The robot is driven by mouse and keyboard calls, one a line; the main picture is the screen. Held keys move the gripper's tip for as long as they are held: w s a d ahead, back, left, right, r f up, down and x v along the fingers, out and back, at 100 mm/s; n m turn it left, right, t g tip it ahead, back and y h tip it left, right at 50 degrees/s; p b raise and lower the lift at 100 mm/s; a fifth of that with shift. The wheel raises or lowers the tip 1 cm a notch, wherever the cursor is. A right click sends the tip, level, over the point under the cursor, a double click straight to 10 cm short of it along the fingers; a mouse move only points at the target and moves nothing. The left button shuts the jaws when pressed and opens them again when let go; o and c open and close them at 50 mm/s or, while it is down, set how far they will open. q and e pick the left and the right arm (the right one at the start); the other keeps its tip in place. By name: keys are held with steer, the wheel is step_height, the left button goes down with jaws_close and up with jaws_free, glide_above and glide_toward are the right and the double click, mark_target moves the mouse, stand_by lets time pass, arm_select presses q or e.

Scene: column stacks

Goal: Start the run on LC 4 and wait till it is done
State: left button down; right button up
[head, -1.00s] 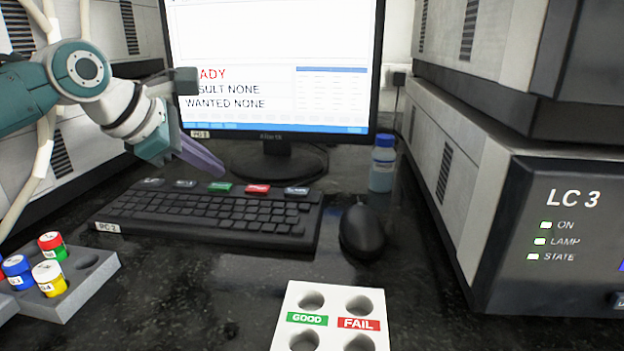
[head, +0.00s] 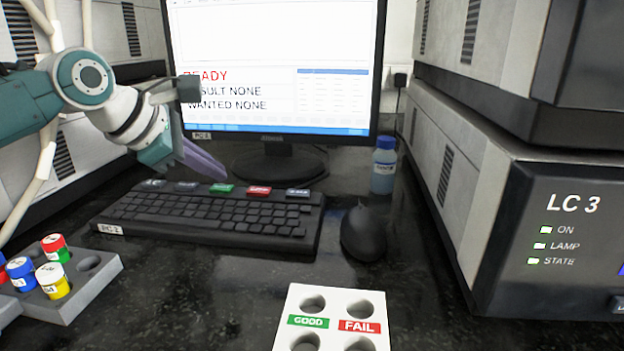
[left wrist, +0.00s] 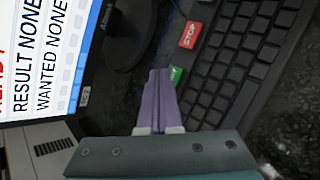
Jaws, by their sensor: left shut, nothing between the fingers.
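The screen (head: 270,60) at the back reads READY in red, RESULT NONE and WANTED NONE. The keyboard (head: 210,218) before it carries a PC 2 label and a row of coloured keys along its back edge. The green key (head: 221,188) and the red key (head: 258,190) stand out; in the left wrist view the red key (left wrist: 190,35) reads STOP. My left gripper (head: 205,163) is shut and empty, its purple fingers above the back edge of the keyboard. In the left wrist view its fingertips (left wrist: 160,75) are beside the green key (left wrist: 176,73). My right gripper is not in view.
A unit marked LC 3 (head: 560,240) stands at the right with its ON, LAMP and STATE lights green. A mouse (head: 363,233), a blue-capped bottle (head: 384,165), a white GOOD/FAIL holder (head: 335,304) and a grey rack (head: 95,285) with coloured vials stand on the dark bench.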

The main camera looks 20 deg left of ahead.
mark_target(214, 190)
arm_select(q)
steer(key=shift+f, duration=0.2)
steer(key=shift+f, duration=0.4)
stand_by(0.6)
steer(key=shift+r+p, duration=0.85)
steer(key=shift+p, duration=0.6)
step_height(214, 190, up, 5)
steer(key=p, duration=0.6)
steer(key=shift+r+p, duration=0.1)
steer(key=shift+p, duration=0.2)
stand_by(4.2)
